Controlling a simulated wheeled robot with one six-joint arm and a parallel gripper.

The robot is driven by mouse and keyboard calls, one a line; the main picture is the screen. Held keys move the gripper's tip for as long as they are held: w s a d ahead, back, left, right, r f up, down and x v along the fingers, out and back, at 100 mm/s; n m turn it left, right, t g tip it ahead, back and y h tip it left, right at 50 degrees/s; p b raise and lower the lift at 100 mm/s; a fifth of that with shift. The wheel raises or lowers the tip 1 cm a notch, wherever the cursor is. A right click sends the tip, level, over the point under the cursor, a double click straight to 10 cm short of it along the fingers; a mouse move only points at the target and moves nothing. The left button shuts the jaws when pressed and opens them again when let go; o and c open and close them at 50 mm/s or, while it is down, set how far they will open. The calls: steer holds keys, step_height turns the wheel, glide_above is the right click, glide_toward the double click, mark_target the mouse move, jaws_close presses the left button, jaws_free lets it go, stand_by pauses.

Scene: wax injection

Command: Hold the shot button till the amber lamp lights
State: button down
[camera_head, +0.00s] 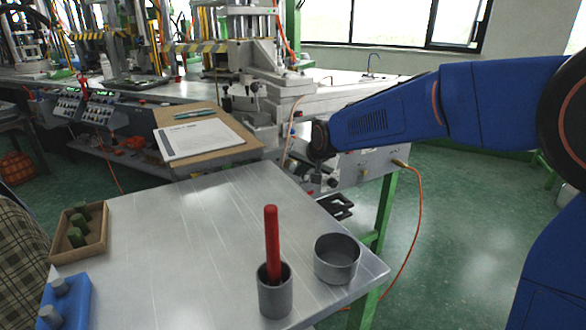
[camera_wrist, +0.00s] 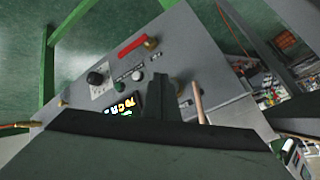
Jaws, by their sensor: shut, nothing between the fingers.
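A grey control panel (camera_wrist: 185,45) fills the middle of the wrist view. On it are a black knob (camera_wrist: 95,78), a white round button (camera_wrist: 137,76), a red strip (camera_wrist: 132,46) and a dull amber dome (camera_wrist: 151,43) that shows no clear glow. I cannot tell which control is the shot button. A dark display (camera_wrist: 124,105) shows lit yellow and green characters. My gripper (camera_wrist: 160,78) is shut and empty, its fingers in front of the panel just right of the white button. Contact cannot be told. In the head view, my gripper (camera_head: 321,180) is at the panel box (camera_head: 368,166), tips unclear.
A clipboard (camera_head: 205,140) lies behind. An orange cable (camera_head: 418,220) hangs from the panel box's right side.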

steer(key=shift+s, duration=0.1)
steer(key=s+d, duration=0.1)
steer(key=s, duration=0.1)
steer(key=s+d, duration=0.2)
stand_by(0.7)
